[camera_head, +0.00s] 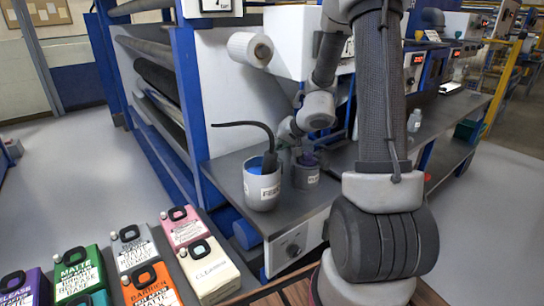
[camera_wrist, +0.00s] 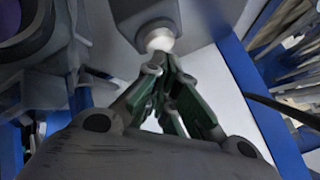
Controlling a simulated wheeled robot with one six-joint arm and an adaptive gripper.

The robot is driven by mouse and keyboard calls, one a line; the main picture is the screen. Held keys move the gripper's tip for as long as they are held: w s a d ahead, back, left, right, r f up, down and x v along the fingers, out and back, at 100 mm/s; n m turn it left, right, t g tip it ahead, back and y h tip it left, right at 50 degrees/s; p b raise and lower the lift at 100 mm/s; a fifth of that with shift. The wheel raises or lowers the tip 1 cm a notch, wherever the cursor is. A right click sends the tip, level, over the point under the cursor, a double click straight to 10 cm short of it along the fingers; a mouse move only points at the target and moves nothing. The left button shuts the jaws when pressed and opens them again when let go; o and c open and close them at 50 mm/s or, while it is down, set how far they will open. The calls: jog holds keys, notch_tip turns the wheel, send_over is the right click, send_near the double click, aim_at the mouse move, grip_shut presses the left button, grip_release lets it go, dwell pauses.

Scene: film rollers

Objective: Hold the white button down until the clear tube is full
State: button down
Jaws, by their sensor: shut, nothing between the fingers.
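In the wrist view the round white button (camera_wrist: 158,38) sits on the end of a grey box (camera_wrist: 143,14). My gripper (camera_wrist: 156,66) is shut with nothing between its green-padded fingers. Its tips are right at the button's lower edge in this view; I cannot tell whether they touch or press it. In the head view my wrist hangs over the grey bench near the cups, and the fingertips and button are not clearly visible. I cannot make out the clear tube or its level in either view.
A grey cup with blue liquid (camera_head: 262,190) stands on the bench (camera_head: 226,165) with a black hose (camera_head: 245,124) running into it. A darker labelled cup (camera_head: 306,177) stands to its right, close to my wrist. Several coloured jugs, including a white one (camera_head: 211,272), stand lower left.

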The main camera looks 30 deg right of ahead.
jog(key=shift+r, duration=0.1)
jog(key=shift+w+a+r, duration=0.1)
jog(key=shift+a+r, duration=0.05)
jog(key=shift+r, duration=2.35)
jog(key=s+a+r+n+g+y, duration=0.1)
jog(key=s+a+r+n, duration=0.1)
jog(key=s+a+r, duration=0.4)
jog(key=s+a+r+n+g+y, duration=0.15)
jog(key=s+r, duration=0.25)
jog(key=s, duration=0.4)
jog(key=s+d+r+n+g+h, duration=0.1)
jog(key=s+d+h, duration=0.1)
jog(key=s, duration=0.7)
jog(key=s+d+r+n+g+h, duration=0.1)
jog(key=s+d+r+h, duration=0.1)
jog(key=s, duration=0.7)
jog(key=shift+s+d+h, duration=0.2)
jog(key=shift+d+h, duration=0.35)
jog(key=shift+d, duration=0.1)
jog(key=shift+r, duration=0.1)
